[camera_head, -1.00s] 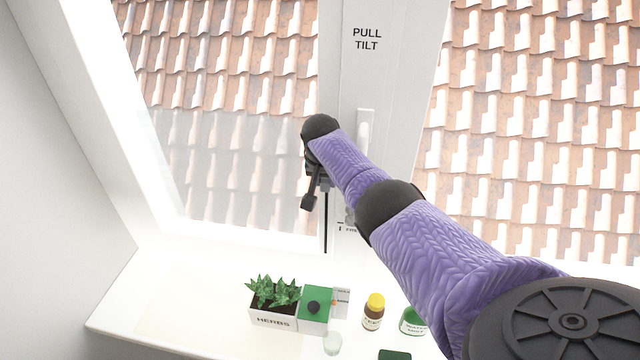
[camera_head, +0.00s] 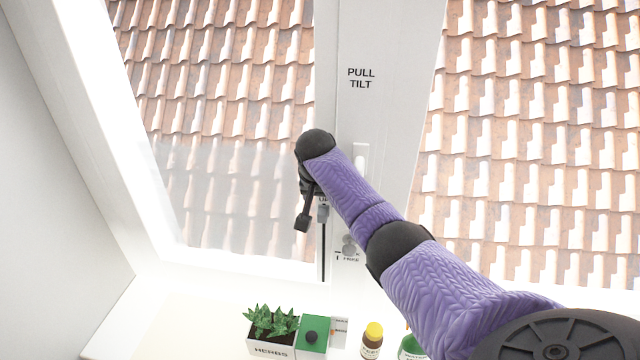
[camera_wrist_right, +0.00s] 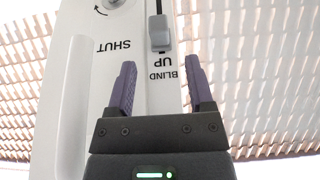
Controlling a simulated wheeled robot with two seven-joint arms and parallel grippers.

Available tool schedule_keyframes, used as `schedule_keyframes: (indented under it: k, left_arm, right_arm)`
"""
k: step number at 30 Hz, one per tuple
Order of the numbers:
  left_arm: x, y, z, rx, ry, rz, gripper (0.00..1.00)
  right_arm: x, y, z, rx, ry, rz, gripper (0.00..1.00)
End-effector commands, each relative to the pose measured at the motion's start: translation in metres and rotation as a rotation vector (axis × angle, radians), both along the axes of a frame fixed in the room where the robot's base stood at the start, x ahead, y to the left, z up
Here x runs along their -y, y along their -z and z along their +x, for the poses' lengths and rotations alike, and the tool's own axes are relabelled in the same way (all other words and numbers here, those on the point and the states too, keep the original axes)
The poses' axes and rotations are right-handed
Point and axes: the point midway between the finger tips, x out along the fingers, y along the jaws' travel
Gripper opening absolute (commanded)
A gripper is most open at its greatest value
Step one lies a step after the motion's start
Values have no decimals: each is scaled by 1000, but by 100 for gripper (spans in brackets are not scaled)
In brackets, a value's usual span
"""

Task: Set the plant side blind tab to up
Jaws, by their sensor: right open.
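The blind tab is a small grey block (camera_wrist_right: 159,35) on a narrow slot in the white window post. In the wrist view, turned upside down, it sits close to the printed words BLIND UP (camera_wrist_right: 164,68). In the head view the tab (camera_head: 323,213) shows just below the UP label, at the upper part of the dark slot (camera_head: 322,250). My right gripper (camera_wrist_right: 158,62) is open and empty. Its two purple-lined fingers stand either side of the lettering, with the tab just past their tips in the picture. Contact cannot be told. My left gripper is out of view.
A white window handle (camera_head: 361,158) and a grey knob (camera_head: 348,244) are on the post beside the slot. Below, the sill holds a herb planter (camera_head: 271,350), a green-topped box (camera_head: 313,333) and bottles (camera_head: 372,341). Glass panes flank the post.

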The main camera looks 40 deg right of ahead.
Motion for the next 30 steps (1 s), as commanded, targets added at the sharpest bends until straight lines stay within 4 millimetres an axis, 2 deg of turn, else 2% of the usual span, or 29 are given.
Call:
schedule_keyframes:
  k: [3, 8, 22, 23, 26, 27, 30]
  left_arm:
    - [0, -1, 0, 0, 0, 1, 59]
    - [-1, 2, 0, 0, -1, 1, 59]
    - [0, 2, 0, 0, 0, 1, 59]
    - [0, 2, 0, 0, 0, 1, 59]
    - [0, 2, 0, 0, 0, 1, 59]
    - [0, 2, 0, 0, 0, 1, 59]
    - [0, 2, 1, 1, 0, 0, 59]
  right_arm:
    - [-7, -24, -6, 3, -1, -1, 68]
    - [-13, -42, -11, 1, 1, -1, 68]
    - [-15, -43, -12, -3, -7, -3, 68]
    - [-19, -39, -13, -8, -23, -7, 68]
    - [-48, -2, -25, -52, -169, -42, 68]
    - [-67, 20, -37, -75, -265, -60, 68]
    - [-117, 68, -78, -116, -506, -77, 68]
